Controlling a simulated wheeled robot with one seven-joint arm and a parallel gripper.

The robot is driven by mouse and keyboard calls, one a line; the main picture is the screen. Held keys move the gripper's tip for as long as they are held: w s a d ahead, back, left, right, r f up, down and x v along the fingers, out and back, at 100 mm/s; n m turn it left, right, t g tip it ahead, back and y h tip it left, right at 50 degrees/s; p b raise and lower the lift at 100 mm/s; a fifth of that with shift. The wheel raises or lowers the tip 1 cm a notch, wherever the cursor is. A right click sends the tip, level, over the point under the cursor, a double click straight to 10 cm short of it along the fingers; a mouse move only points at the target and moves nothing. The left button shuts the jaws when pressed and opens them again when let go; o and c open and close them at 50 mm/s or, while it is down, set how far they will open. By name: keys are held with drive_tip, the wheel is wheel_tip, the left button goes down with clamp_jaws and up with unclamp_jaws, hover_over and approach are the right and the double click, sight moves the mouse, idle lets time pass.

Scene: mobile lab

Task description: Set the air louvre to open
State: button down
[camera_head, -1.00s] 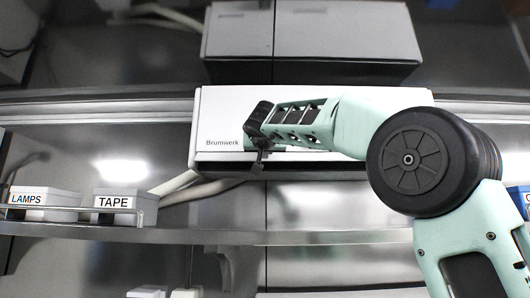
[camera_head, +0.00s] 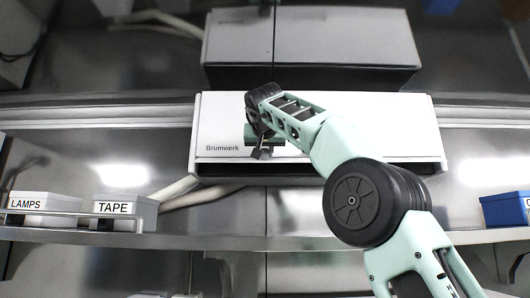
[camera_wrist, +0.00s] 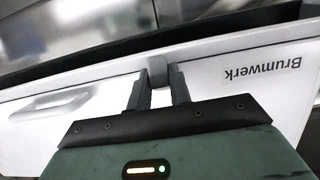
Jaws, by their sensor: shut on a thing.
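The white air unit (camera_head: 225,125), marked Brumwerk, is on the wall in the head view. A dark slot (camera_head: 215,169) runs along its lower edge. In the wrist view the unit's front (camera_wrist: 235,65) appears upside down, with a dark band (camera_wrist: 215,28) beyond its edge. A small grey tab (camera_wrist: 157,68) sits at that edge. My gripper (camera_wrist: 158,80) has its two fingers on either side of the tab and is shut on it. In the head view my gripper (camera_head: 262,153) is at the unit's lower left front; my wrist hides part of it. The louvre's angle is unclear.
Below the unit a metal shelf (camera_head: 300,243) carries a LAMPS box (camera_head: 45,202) and a TAPE box (camera_head: 125,210) at left, and a blue bin (camera_head: 503,208) at right. White pipes (camera_head: 195,190) run under the unit. A pale recessed handle (camera_wrist: 50,105) shows in the wrist view.

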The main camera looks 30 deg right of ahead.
drive_tip(key=shift+r, duration=0.3)
idle(0.5)
drive_tip(key=c, duration=1.3)
unclamp_jaws()
drive_tip(key=shift+d, duration=0.1)
drive_tip(key=shift+f, duration=0.1)
drive_tip(key=shift+s+a, duration=0.35)
drive_tip(key=v, duration=1.1)
drive_tip(key=b+v, duration=0.1)
drive_tip(key=v, duration=0.4)
drive_tip(key=shift+s+a+r, duration=0.1)
drive_tip(key=shift+s+r, duration=0.05)
drive_tip(key=shift+r, duration=0.25)
drive_tip(key=shift+f, duration=0.1)
